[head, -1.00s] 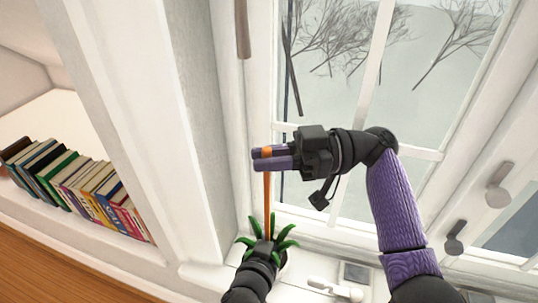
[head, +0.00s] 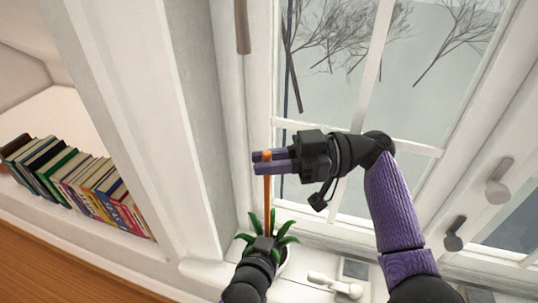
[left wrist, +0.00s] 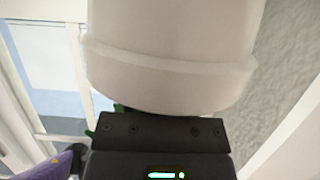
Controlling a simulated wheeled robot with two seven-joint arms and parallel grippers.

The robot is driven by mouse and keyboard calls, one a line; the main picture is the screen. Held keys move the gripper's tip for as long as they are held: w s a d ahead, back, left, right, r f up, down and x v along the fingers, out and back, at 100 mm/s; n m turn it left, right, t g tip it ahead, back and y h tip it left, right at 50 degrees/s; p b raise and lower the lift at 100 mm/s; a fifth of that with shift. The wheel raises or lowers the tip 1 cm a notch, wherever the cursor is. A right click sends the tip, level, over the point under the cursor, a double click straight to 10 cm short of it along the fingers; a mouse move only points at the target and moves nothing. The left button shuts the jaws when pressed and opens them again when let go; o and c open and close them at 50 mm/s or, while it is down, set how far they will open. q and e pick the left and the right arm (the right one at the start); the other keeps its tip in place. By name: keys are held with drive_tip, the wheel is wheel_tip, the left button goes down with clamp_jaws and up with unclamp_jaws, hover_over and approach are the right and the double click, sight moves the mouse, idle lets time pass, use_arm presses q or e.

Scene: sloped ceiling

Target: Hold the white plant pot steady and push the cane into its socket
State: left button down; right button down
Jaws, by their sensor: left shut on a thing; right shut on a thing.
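The white plant pot (left wrist: 170,60) fills the upper middle of the left wrist view, close above the gripper body. In the head view it is mostly hidden by my left gripper (head: 263,243), which is shut on it. Green pointed leaves (head: 284,227) spread around its top. The orange cane (head: 267,200) stands nearly upright above the plant. My right gripper (head: 268,162), with purple fingers, is shut on the cane near its top. The cane's lower end goes in among the leaves. The socket is hidden, so I cannot tell how the cane sits in it.
The pot is at a pale window ledge (head: 200,272). A white window handle (head: 335,285) lies just right of it, and the window frame and glass rise behind. A wall post (head: 165,120) is on the left, with a row of books (head: 85,190) beyond.

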sight(269, 181)
drive_tip(key=shift+f, duration=2.1)
drive_tip(key=c, duration=0.5)
unclamp_jaws()
drive_tip(key=shift+c, duration=0.2)
wheel_tip(269, 181, up, 10)
drive_tip(key=shift+r, duration=0.1)
